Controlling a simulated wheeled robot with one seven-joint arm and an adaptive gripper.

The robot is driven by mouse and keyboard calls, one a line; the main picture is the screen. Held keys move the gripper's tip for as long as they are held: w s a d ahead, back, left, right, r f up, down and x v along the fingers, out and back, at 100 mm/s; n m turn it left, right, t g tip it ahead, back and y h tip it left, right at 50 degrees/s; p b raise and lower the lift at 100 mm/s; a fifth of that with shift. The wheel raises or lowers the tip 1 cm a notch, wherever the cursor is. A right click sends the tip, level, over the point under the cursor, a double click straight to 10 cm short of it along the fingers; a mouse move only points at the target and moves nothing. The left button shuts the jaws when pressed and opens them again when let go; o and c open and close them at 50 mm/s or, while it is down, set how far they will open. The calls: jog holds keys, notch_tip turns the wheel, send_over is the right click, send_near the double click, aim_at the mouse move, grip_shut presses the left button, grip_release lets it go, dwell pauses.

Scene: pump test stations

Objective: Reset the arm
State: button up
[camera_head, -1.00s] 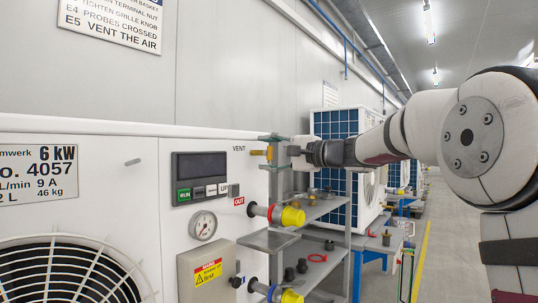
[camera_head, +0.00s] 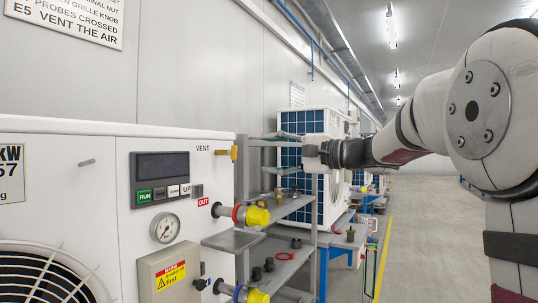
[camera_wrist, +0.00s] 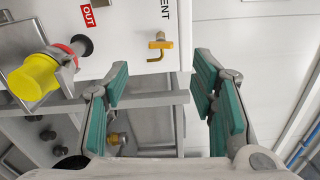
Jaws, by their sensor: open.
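My gripper (camera_head: 283,152) reaches in from the right in the head view, its fingers pointing left toward the pump unit (camera_head: 70,195). In the wrist view my gripper (camera_wrist: 162,95) is open, with green pads wide apart and nothing between them. The yellow vent handle (camera_head: 234,152) is on the upper right edge of the unit, left of my fingertips and apart from them. In the wrist view the vent handle (camera_wrist: 158,45) lies beyond the gap between the fingers, untouched.
Yellow-capped ports (camera_head: 254,216) stick out of the unit's right side below the vent. A grey shelf rack (camera_head: 292,205) with small dark parts stands behind my gripper. Another unit with blue panels (camera_head: 306,122) is farther back. The floor aisle (camera_head: 425,225) on the right is clear.

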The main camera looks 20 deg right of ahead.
jog(key=s+a+f+n+g+h, duration=0.1)
jog(key=s+a+f+n+g, duration=0.25)
jog(key=s+a+f, duration=0.45)
jog(key=s+a+f+n+g+h, duration=0.2)
jog(key=s+a+f+g, duration=0.4)
jog(key=s, duration=0.5)
jog(key=s+d+f+n+g+h, duration=0.2)
jog(key=s+d+f+n+h, duration=0.15)
jog(key=s+f, duration=0.75)
jog(key=s+d+f+n+g+h, duration=0.2)
jog(key=s+d+f+h, duration=0.3)
jog(key=s, duration=1)
notch_tip(320, 180, up, 23)
jog(key=t+p, duration=0.4)
jog(key=p, duration=1.8)
jog(key=shift+a+r+p, duration=0.15)
jog(key=shift+a+p, duration=0.25)
